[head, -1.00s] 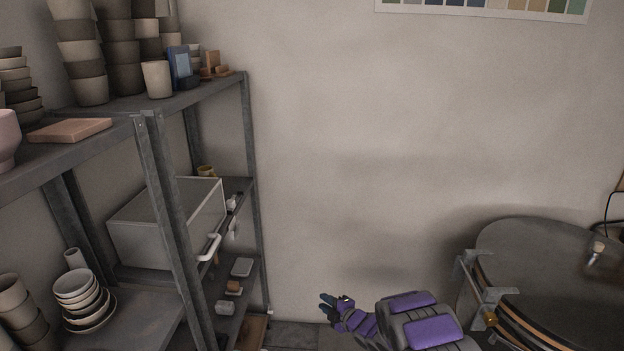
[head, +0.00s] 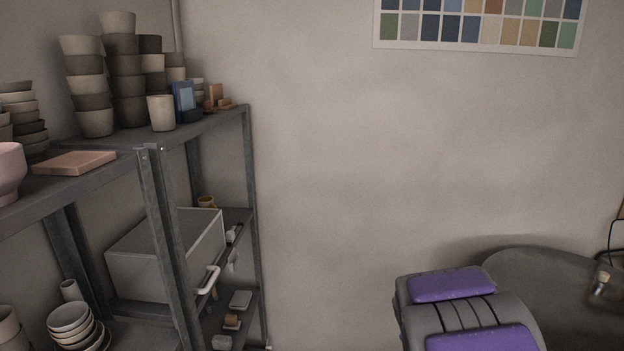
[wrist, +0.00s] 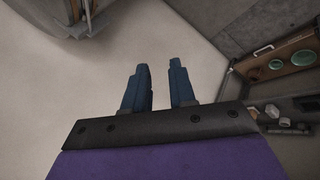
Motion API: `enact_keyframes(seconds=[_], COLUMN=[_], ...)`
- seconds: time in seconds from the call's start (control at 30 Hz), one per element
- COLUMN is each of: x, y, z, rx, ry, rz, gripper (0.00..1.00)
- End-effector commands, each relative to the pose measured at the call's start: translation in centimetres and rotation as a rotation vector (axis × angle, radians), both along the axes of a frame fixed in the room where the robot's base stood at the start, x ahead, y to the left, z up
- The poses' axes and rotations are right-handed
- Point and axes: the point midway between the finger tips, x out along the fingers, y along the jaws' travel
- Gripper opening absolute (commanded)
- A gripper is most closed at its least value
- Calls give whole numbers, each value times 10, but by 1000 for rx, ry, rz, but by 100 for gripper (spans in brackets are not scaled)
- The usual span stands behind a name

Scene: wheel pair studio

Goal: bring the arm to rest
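My gripper (wrist: 159,85) shows in the wrist view with its two blue fingers apart and nothing between them. Beyond the fingers is bare pale surface. In the head view only a purple and grey part of my arm shows at the lower right, in front of the round dark table; the fingers are out of that view.
Metal shelves (head: 158,205) with stacked pots (head: 128,83) and a grey box (head: 165,248) with a white handle stand at the left. A round dark table (head: 548,290) is at the lower right. The wall (head: 335,180) between is bare below a colour chart (head: 478,22).

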Motion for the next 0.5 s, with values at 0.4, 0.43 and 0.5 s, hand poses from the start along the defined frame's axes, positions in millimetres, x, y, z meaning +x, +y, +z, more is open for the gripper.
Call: enact_keyframes(seconds=[0.4, 0.43, 0.5], x=[-186, -201, -235], y=[40, 45, 58], z=[43, 45, 47], rx=[240, 258, 297], ry=[230, 251, 303], rz=[-416, -441, -494], gripper=[25, 25, 25])
